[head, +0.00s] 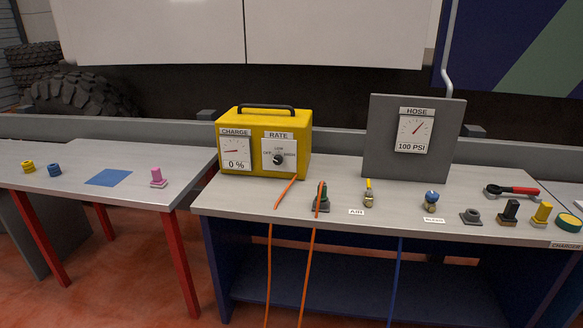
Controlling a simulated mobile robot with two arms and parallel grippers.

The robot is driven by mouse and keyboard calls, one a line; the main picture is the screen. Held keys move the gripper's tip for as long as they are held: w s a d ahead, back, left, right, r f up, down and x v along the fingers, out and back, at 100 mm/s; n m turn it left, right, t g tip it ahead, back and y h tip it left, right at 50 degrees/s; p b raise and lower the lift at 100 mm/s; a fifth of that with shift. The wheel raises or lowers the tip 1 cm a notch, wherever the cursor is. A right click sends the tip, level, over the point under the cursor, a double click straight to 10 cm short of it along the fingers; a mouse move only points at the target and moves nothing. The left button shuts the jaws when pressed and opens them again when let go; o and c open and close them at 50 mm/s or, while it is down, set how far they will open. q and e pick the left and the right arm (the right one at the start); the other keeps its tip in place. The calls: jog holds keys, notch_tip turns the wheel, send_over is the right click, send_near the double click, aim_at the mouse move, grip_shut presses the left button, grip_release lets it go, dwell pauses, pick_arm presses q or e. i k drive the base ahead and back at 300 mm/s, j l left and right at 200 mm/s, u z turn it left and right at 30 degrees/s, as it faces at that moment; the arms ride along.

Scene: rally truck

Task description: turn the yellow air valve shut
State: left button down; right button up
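The yellow air valve (369,192) stands on the workbench behind a small white label that reads AIR. It has a brass-coloured body with a narrow yellow handle pointing up, away from the bench front. Behind it to the right, a grey panel carries the HOSE gauge (414,133), marked 100 PSI, its needle pointing up and right. Neither of my grippers shows in the head view.
A yellow charger box (263,113) reads 0 %. Orange cables hang over the bench front near a clamp (321,200).

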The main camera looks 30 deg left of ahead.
aim_at(369, 192)
jog(key=i+j+u, duration=0.1)
jog(key=i+j, duration=0.25)
jog(key=i+j+u, duration=0.1)
jog(key=i+j, duration=0.2)
jog(key=i, duration=0.2)
jog(key=i+j, duration=0.25)
jog(key=i, duration=0.2)
jog(key=k+j+u, duration=0.05)
